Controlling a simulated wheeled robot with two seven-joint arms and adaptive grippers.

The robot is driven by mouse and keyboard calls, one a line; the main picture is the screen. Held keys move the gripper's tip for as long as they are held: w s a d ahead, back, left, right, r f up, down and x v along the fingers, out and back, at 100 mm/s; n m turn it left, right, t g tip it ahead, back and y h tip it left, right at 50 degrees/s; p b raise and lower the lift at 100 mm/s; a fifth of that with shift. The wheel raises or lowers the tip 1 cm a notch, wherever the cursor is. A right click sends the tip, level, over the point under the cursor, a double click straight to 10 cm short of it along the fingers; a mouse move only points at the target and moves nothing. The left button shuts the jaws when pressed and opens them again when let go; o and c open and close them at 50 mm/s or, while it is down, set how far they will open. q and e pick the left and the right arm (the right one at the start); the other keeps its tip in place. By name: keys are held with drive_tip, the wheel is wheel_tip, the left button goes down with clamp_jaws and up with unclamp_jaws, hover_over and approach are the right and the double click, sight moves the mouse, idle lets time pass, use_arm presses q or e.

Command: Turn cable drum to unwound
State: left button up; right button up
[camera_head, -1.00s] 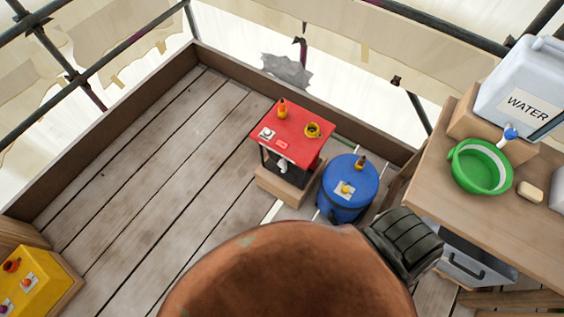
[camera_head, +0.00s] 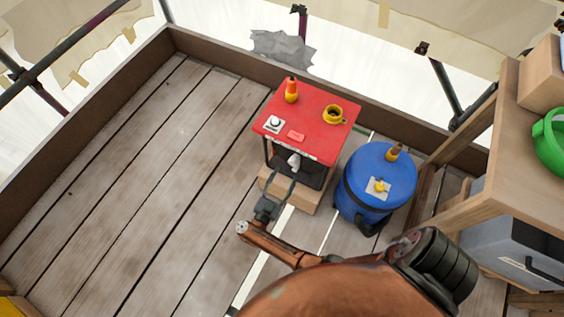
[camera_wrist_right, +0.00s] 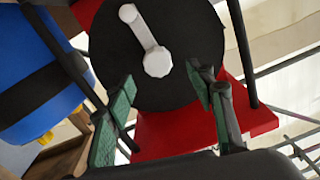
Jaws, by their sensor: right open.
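The cable drum is the black disc in the right wrist view (camera_wrist_right: 190,70), set in a red-topped frame (camera_head: 318,115). A white crank with a round knob (camera_wrist_right: 157,61) stands out from its face. In the head view the dark drum (camera_head: 313,176) shows under the red top, with the white crank (camera_head: 294,160) at its front. My right gripper (camera_head: 285,183) is in front of the drum, fingers towards it. In the wrist view its green-padded fingers (camera_wrist_right: 161,80) are open, and the knob appears between and just beyond the tips. Contact cannot be told. My left gripper is not in view.
A blue barrel (camera_head: 372,205) stands just right of the drum's frame. A wooden bench (camera_head: 480,200) with a green bowl (camera_head: 552,140) is at the right. The plank floor at left is clear.

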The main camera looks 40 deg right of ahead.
sight(292, 164)
drive_tip(key=shift+g, duration=0.3)
drive_tip(key=b+x, duration=0.1)
drive_tip(key=x, duration=0.5)
drive_tip(key=shift+f, duration=0.15)
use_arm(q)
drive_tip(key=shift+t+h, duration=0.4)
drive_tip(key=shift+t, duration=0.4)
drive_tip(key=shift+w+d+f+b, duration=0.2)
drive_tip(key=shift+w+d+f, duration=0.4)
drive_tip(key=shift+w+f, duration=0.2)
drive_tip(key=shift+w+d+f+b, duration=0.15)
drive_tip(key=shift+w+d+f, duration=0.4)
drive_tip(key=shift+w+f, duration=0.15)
use_arm(e)
drive_tip(key=shift+x, duration=0.75)
drive_tip(key=shift+c, duration=0.4)
clamp_jaws()
